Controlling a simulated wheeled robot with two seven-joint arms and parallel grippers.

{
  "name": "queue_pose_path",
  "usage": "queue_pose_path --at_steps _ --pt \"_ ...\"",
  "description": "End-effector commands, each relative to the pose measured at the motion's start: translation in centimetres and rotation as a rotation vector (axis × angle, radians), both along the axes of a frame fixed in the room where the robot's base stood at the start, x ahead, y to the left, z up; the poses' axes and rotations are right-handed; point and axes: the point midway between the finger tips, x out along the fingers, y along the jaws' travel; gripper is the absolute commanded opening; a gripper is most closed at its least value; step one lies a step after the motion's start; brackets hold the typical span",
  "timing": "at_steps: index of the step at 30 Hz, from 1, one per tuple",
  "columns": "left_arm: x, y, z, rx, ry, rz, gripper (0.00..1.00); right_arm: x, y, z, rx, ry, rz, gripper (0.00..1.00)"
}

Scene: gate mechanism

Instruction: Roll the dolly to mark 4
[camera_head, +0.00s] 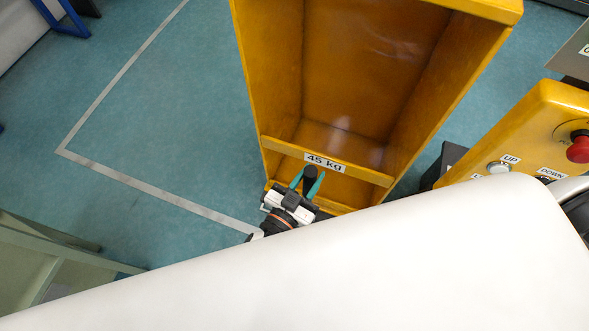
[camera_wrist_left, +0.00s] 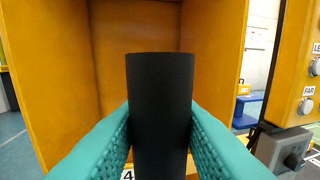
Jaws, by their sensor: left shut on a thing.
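A tall yellow open-fronted box with a "45 kg" label, apparently the dolly (camera_head: 375,173), stands on the floor at the centre of the head view. Its inside is empty, and its walls also show in the left wrist view (camera_wrist_left: 58,75). My left gripper (camera_head: 307,184) is at the box's front edge, below the label. Its teal fingers are shut on a black upright handle (camera_wrist_left: 160,110), one finger on each side. The handle's foot is hidden. I see no mark 4 on the floor. My right gripper is not in view.
A yellow control panel (camera_head: 530,125) with a red button and UP and DOWN labels stands close at the right. Blue floor (camera_head: 170,110) with a pale line (camera_head: 115,90) lies open to the left. A greenish frame (camera_head: 50,260) is at lower left.

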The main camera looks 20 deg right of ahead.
Motion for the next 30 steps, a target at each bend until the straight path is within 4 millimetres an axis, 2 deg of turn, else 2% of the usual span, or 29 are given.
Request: queue_pose_path --at_steps 13,14,17,26,30 --pt "-0.5 -0.6 0.1 -0.004 -0.002 -0.006 0.0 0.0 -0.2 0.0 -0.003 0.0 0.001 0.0" --pt "-0.5 -0.7 0.1 -0.004 -0.002 -0.006 0.34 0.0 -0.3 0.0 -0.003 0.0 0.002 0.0" --pt "-0.5 -0.6 0.1 -0.003 -0.001 -0.005 0.5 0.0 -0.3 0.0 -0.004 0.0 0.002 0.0" --pt "-0.4 -0.3 0.0 0.001 -0.001 -0.002 0.5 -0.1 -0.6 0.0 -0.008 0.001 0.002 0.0" --pt "-1.4 0.7 -0.2 0.002 0.001 -0.002 0.5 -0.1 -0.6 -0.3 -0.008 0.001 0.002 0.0"
